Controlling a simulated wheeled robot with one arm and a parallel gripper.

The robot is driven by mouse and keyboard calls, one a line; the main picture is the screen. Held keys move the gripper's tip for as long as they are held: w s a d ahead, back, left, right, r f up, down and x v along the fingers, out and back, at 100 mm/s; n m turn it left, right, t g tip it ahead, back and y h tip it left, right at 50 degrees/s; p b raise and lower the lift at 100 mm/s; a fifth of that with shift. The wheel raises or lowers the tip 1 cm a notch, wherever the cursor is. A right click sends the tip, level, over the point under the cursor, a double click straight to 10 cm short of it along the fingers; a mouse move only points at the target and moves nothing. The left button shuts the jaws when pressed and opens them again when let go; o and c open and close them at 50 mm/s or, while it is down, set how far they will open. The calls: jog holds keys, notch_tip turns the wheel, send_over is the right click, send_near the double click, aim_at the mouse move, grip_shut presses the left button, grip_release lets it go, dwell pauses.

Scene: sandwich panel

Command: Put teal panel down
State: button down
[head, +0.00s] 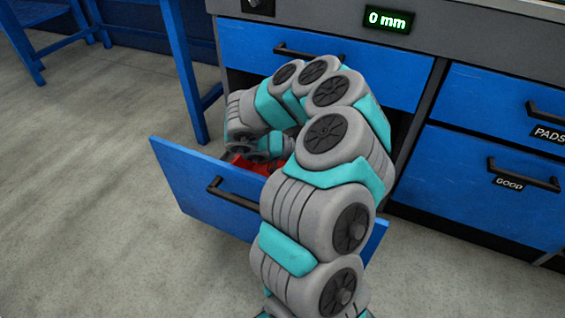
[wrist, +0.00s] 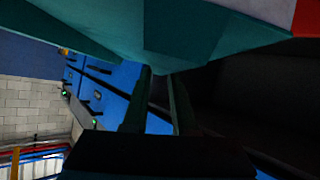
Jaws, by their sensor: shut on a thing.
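The teal panel (wrist: 180,40) fills the top of the wrist view, dim and close to the camera. My gripper (wrist: 161,76) has its two dark fingers reaching up to the panel's edge and is shut on it. In the head view my arm bends down into the open blue drawer (head: 185,180). The gripper's tips and the panel cannot be made out there, hidden by the arm and the drawer front. I cannot tell whether the panel touches the drawer.
A red thing (head: 250,163) shows inside the open drawer, and a red and white patch (wrist: 303,14) shows at the wrist view's top right. Closed blue drawers labelled PADS (head: 549,133) and GOOD (head: 509,183) stand right. A display (head: 387,20) reads 0 mm.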

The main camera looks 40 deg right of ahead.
jog(key=w+a+f, duration=0.1)
jog(key=w+f, duration=0.1)
jog(key=w, duration=0.5)
jog(key=w+a+f, duration=0.1)
jog(key=w+f, duration=0.1)
jog(key=w, duration=0.4)
jog(key=shift+w+a+f+b, duration=0.3)
jog(key=shift+w+a+f, duration=0.1)
jog(key=shift+f, duration=0.4)
jog(key=c, duration=0.7)
grip_release()
